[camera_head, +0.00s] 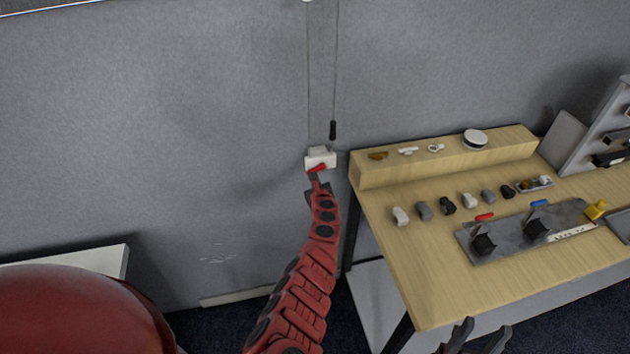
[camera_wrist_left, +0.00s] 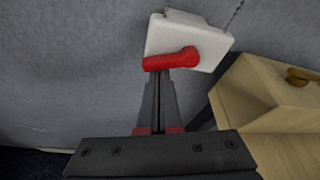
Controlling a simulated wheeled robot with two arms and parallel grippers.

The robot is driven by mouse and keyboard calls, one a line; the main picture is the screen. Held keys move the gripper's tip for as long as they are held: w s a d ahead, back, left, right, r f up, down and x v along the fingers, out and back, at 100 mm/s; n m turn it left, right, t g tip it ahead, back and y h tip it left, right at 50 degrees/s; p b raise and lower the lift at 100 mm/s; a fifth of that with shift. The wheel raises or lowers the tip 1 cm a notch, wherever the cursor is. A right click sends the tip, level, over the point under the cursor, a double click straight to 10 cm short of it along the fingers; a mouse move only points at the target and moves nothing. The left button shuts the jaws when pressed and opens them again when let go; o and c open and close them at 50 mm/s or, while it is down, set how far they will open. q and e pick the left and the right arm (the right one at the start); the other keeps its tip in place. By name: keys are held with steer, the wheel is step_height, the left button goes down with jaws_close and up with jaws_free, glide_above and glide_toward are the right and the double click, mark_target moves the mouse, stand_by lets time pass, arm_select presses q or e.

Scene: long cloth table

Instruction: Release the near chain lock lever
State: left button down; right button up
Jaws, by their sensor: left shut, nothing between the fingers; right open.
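The chain lock is a small white box (camera_head: 321,157) on the grey wall panel, with thin chains running up from it. Its red lever (camera_head: 317,168) is on the front. In the left wrist view the white box (camera_wrist_left: 190,38) fills the top middle and the red lever (camera_wrist_left: 172,60) lies nearly level across its lower front. My left gripper (camera_head: 316,183) is shut and empty just below the lever. In the wrist view its tips (camera_wrist_left: 164,75) are at the lever's lower edge; I cannot tell whether they touch. My right gripper (camera_head: 475,340) is open at the bottom edge, far from the lock.
A wooden table (camera_head: 400,270) stands right of the lock, with a raised wooden ledge (camera_head: 450,160) close by. Several small grey and black parts and a metal plate (camera_head: 480,245) lie on it. The wall left is clear.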

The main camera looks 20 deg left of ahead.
arm_select(q)
steer(key=shift+w+d+r, duration=0.25)
steer(key=shift+w+d, duration=0.15)
steer(key=shift+d, duration=0.2)
stand_by(0.3)
